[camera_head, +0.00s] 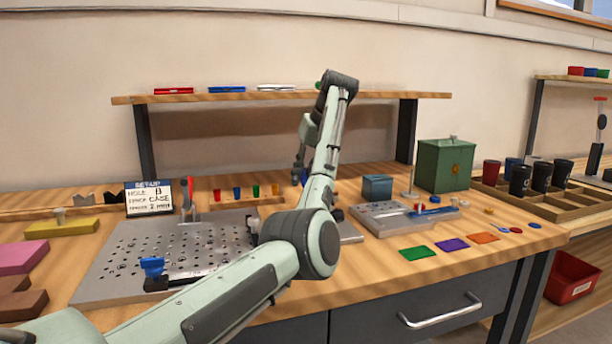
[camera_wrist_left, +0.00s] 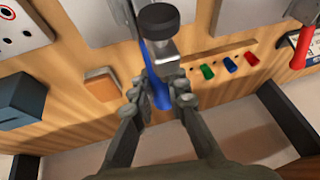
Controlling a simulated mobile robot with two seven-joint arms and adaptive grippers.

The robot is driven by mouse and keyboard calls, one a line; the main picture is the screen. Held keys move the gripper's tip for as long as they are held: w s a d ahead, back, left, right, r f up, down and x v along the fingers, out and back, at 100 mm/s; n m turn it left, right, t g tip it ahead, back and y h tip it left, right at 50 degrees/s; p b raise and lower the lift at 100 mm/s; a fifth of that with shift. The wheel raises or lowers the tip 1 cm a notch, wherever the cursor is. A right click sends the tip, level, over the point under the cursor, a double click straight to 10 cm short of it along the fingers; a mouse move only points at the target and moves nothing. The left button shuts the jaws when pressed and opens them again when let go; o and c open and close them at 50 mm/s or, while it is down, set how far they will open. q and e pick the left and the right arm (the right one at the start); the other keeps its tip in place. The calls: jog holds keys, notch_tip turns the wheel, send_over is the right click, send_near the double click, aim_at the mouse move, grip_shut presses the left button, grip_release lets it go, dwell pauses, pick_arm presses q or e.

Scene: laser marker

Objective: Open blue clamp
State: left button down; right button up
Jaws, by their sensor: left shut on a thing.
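My left gripper (camera_head: 301,172) reaches down behind my forearm in the head view, at the back right of the perforated metal plate (camera_head: 125,245). In the left wrist view the fingers (camera_wrist_left: 158,98) are shut on the blue handle of the blue clamp (camera_wrist_left: 156,75). A metal part with a round black end (camera_wrist_left: 159,18) shows just beyond the fingers. In the head view only a bit of blue (camera_head: 305,177) shows at the gripper, and my arm hides the rest of the clamp. A red clamp handle (camera_head: 188,190) stands upright at the plate's rear. My right gripper is not in view.
A blue knob on a black block (camera_head: 152,267) sits at the plate's front. Small coloured cups (camera_head: 237,193) stand in a row behind the plate. A blue-grey box (camera_head: 377,188) and a green box (camera_head: 445,165) stand to the right. A shelf (camera_head: 270,96) hangs above.

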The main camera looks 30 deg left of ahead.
pick_arm(q)
jog(key=c, duration=1.5)
grip_release()
jog(key=v, duration=1.2)
